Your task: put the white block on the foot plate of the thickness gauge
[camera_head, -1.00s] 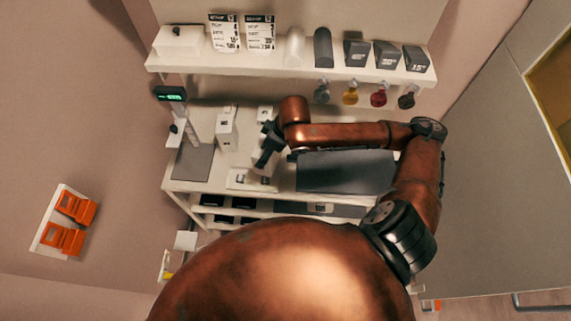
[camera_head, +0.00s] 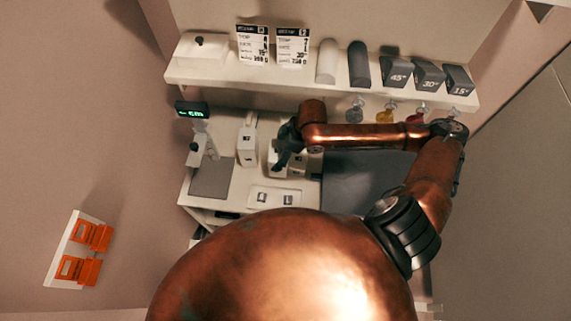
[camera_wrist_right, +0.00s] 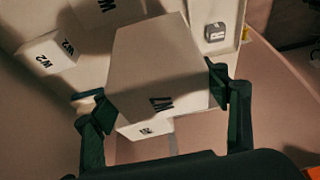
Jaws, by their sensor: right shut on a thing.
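The white block (camera_wrist_right: 160,70) is held in my right gripper (camera_wrist_right: 163,98), with one dark finger on each side of it in the right wrist view. A dark letter shows on its lower face. In the head view my right gripper (camera_head: 287,150) is over the bench, right of the thickness gauge, and partly hides what it holds. The thickness gauge (camera_head: 197,140) stands at the left end of the bench with a lit green display. A flat grey plate (camera_head: 212,178) lies at its foot, with nothing seen on it. My left gripper is not in view.
A white block-like piece (camera_head: 247,142) stands between gauge and gripper. A white tray (camera_head: 256,190) with dark marks lies in front. A dark mat (camera_head: 350,180) is on the right. A shelf (camera_head: 300,82) with signs and wedges overhangs the back. Marked white blocks (camera_wrist_right: 50,54) show in the wrist view.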

